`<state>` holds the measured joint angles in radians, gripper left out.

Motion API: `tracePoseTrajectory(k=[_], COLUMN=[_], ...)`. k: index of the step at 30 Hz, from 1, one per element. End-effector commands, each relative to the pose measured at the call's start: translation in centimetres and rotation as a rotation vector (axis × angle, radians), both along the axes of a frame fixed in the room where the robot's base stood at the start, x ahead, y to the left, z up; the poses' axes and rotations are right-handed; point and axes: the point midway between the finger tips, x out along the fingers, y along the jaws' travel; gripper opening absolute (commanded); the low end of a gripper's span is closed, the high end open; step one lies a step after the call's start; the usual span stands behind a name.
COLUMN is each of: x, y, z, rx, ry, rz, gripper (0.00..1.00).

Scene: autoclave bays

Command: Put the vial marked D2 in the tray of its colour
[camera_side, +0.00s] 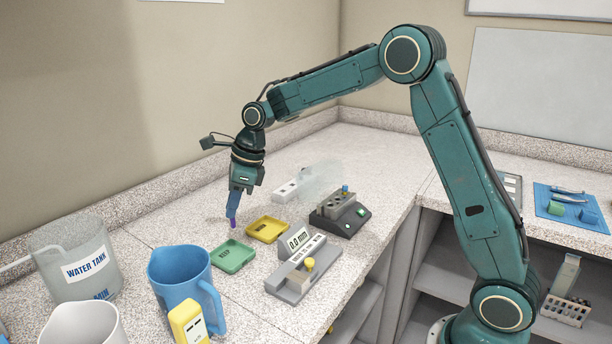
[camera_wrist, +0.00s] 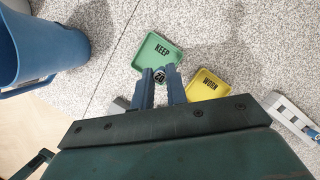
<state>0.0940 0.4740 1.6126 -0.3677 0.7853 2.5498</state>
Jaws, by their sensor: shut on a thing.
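My gripper (camera_side: 233,215) points down above the counter and is shut on a small vial. In the wrist view the vial (camera_wrist: 160,75) shows end-on between the fingertips (camera_wrist: 161,80), with a dark mark on a pale face that I cannot read surely. In the side view a purple end of the vial (camera_side: 233,224) shows below the fingers. The green tray (camera_side: 222,259) is marked KEEP in the wrist view (camera_wrist: 150,62). The yellow tray (camera_side: 277,235) is marked WORN in the wrist view (camera_wrist: 215,92). Both trays look empty. The vial is apart from both.
A gauge reading 0.0 mm (camera_side: 293,280) holds a yellow-topped piece. A dark block (camera_side: 335,222) holds a blue-topped piece. A blue jug (camera_side: 178,275) and a water tank (camera_side: 72,275) stand at the left.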

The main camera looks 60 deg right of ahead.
Motion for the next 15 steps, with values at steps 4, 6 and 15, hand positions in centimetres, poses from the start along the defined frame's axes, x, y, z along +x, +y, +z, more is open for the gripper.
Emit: tracePoseTrajectory(k=[4,6,15], x=[0.0,0.0,0.0], y=[0.0,0.0,0.0], z=[-2.1,-2.6,-3.1], rx=[0.0,0.0,0.0], ry=[0.001,0.001,0.0], rz=[0.0,0.0,0.0], gripper=[0.0,0.0,0.0])
